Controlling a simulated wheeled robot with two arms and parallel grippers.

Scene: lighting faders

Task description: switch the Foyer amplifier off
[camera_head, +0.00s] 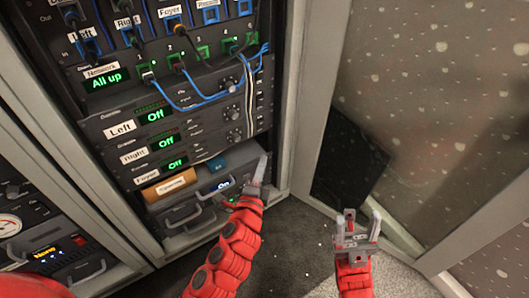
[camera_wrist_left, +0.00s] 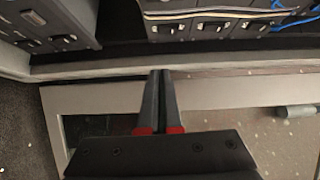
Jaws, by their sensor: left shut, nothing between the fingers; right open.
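The Foyer amplifier is the lowest of three stacked dark units in the rack. My right gripper (camera_head: 357,226) is open and empty, further right over the floor.
Below the amplifiers is a grey unit (camera_head: 190,212) with handles and a display reading On. An orange-labelled item (camera_head: 175,183) lies above it. Blue cables (camera_head: 205,101) hang across the upper rack. A pale frame post (camera_head: 310,90) stands right of the rack.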

